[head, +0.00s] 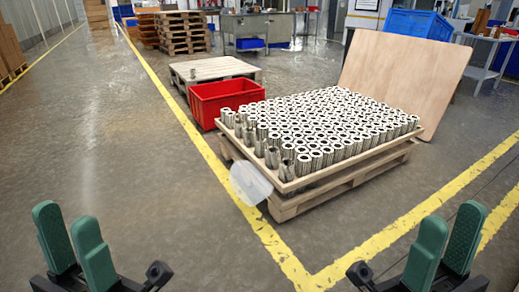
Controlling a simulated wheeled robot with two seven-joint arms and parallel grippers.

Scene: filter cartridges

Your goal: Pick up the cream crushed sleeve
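Many pale, dark-centred filter sleeves (330,125) stand in close rows on a wooden tray on a pallet, ahead and right of centre. Along the tray's left and near-left edge, several greyer, uneven sleeves (272,157) look dented. I cannot tell for certain which one is the cream crushed sleeve. My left gripper (66,218) is at the bottom left, with green fingers apart and nothing between them. My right gripper (452,218) is at the bottom right, also with fingers apart and empty. Both are well short of the pallet.
A translucent whitish round object (250,183) is at the pallet's (330,190) near-left corner. A red crate (222,98) stands behind left, before a low pallet (214,68) bearing one small item. A plywood board (402,75) leans behind. Floor between me and the pallet is clear.

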